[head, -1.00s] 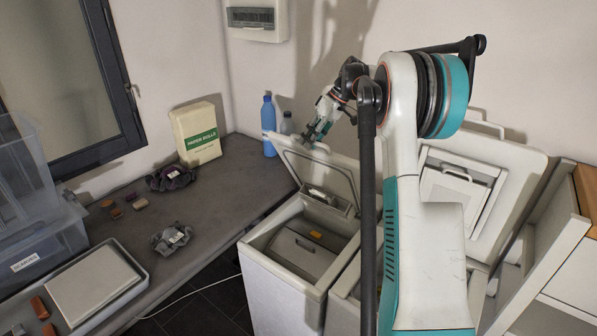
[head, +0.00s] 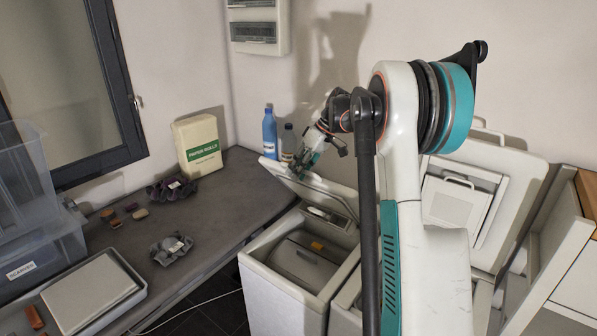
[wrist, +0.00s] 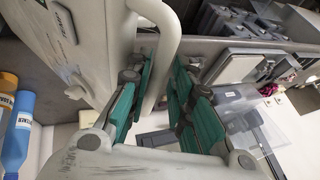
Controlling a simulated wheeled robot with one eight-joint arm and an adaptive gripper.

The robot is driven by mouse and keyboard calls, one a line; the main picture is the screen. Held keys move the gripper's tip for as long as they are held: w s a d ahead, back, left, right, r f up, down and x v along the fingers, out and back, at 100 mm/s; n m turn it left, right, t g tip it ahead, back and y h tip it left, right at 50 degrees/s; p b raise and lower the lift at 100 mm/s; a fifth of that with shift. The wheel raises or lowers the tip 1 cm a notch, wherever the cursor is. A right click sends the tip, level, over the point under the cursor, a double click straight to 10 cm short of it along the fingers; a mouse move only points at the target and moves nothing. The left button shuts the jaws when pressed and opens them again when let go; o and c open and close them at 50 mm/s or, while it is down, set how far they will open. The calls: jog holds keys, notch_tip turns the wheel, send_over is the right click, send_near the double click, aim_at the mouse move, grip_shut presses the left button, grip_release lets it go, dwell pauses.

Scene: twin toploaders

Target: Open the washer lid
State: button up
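The washer lid (head: 312,188) stands part raised over the left white machine (head: 290,262), whose drum opening (head: 305,262) shows. The lid slants up from its far edge. My gripper (head: 305,165) is at the lid's top edge in the head view; the fingers are small there. In the wrist view my gripper (wrist: 163,75) has its teal-padded fingers apart, with the lid's white curved handle (wrist: 170,35) passing between or just beyond the tips. Contact is not clear. The lid's panel (wrist: 75,45) fills the upper left of that view.
A second machine's lid (head: 462,200) stands open at right, partly behind my arm. A wooden-topped cabinet (head: 588,195) is far right.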

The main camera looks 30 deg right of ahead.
jog(key=s+d+r+p, duration=0.2)
jog(key=d+r+p, duration=0.5)
jog(key=d+r, duration=0.4)
jog(key=shift+s+p, duration=0.25)
jog(key=shift+p, duration=0.1)
dwell(1.3)
jog(key=shift+r, duration=0.1)
